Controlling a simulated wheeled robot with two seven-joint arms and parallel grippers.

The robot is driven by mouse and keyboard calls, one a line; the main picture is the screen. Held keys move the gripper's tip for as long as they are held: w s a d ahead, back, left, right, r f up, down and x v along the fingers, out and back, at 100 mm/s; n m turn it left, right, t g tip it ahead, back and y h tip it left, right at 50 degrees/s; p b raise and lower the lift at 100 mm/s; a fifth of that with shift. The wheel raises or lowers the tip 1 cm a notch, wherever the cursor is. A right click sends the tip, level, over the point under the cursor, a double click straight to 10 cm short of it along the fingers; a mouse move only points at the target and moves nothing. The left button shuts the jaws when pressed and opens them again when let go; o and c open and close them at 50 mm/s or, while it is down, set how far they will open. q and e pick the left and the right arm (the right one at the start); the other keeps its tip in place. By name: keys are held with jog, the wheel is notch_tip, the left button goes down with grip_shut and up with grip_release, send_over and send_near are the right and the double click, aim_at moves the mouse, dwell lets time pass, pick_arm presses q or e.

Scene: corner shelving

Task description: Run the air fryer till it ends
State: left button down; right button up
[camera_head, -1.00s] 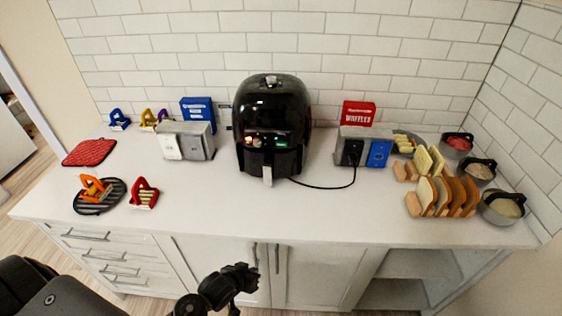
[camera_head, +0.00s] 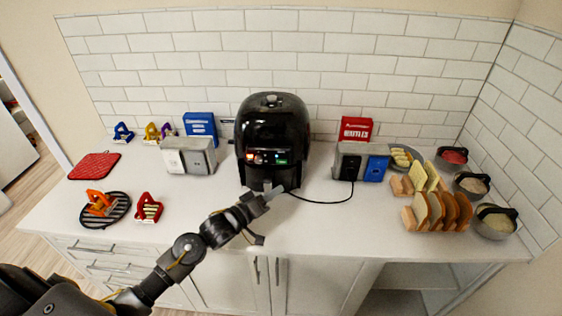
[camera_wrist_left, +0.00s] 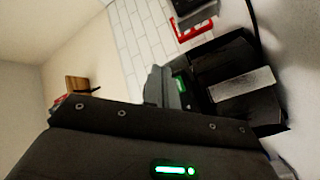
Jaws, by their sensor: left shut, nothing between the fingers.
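The black air fryer (camera_head: 272,128) stands upright on the counter against the tiled wall. Its front panel (camera_head: 266,157) shows an orange-red light on the left and a green light on the right. My left gripper (camera_head: 270,192) is shut and empty, low in front of the air fryer and over its handle area, which it partly hides. I cannot tell whether it touches the fryer. In the left wrist view, a dark blurred shape with a pale grey bar (camera_wrist_left: 243,84) fills the right side, close to the gripper. My right gripper is not in view.
Two toasters (camera_head: 188,155) and (camera_head: 361,161) flank the fryer. A black cord (camera_head: 325,201) runs over the counter to the right. Bread racks (camera_head: 437,211) and bowls (camera_head: 493,222) stand at the right. A round trivet (camera_head: 120,210) and red mitt (camera_head: 93,166) lie left.

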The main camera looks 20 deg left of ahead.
aim_at(281, 162)
pick_arm(q)
jog(key=shift+w+r, duration=0.2)
jog(key=shift+r, duration=0.05)
jog(key=w+a+b, duration=0.3)
jog(key=w+b, duration=0.1)
jog(key=w, duration=0.4)
jog(key=shift+w, duration=0.15)
dwell(0.3)
jog(key=shift+w, duration=0.1)
dwell(1.9)
jog(key=shift+w, duration=0.3)
